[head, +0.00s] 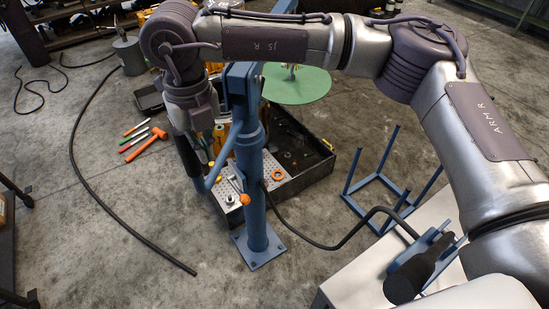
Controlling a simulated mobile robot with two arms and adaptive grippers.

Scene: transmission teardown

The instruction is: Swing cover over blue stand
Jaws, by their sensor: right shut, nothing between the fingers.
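A blue open frame stand (385,188) with upright posts stands on the floor right of centre, with nothing on it. A blue pillar hoist (253,165) stands on a square base plate at the centre. A bar with a black grip (188,157) sticks out to its left. My right arm reaches across the top, and my right gripper (191,118) points down beside the hoist, just above the black grip; contact with it cannot be told. It is shut and empty. I cannot make out the cover for certain; yellow parts (224,147) show partly behind the hoist. My left gripper is not in view.
A black tray (320,167) with parts lies behind the pillar. An orange mallet (148,143) and hand tools lie left. A green round table (298,84) stands behind. A black hose (345,238) crosses the floor to a pale bench (352,280).

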